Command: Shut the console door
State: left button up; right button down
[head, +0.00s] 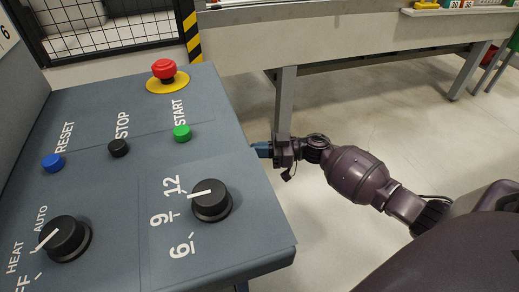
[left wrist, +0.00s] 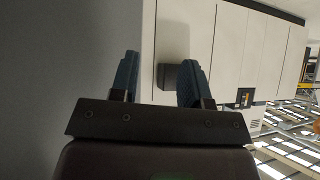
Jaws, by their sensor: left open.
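The grey console (head: 120,95) fills the left of the head view, its top with buttons and knobs facing up. Its door cannot be made out there. A plain grey surface (left wrist: 75,60) fills the left there.
The console top carries a red emergency button (head: 164,70), a green button (head: 182,133) and black knobs (head: 211,200). A workbench (head: 340,45) stands behind. The floor (head: 400,115) right of the console is clear. Pale cabinets (left wrist: 260,45) show in the left wrist view.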

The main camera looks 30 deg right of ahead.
pick_arm(q)
jog(key=shift+w+d+f+b, duration=0.1)
jog(key=shift+w+d+b, duration=0.15)
jog(key=shift+b, duration=0.45)
pick_arm(e)
jog(key=w+a+n+g+y, duration=0.2)
jog(key=w+a+g, duration=0.3)
jog(key=a, duration=0.5)
jog(key=shift+a+n, duration=0.3)
jog(key=shift+n, duration=0.5)
pick_arm(q)
jog(key=shift+s, duration=0.1)
pick_arm(e)
jog(key=shift+a+r, duration=0.1)
pick_arm(q)
jog(key=shift+d, duration=0.1)
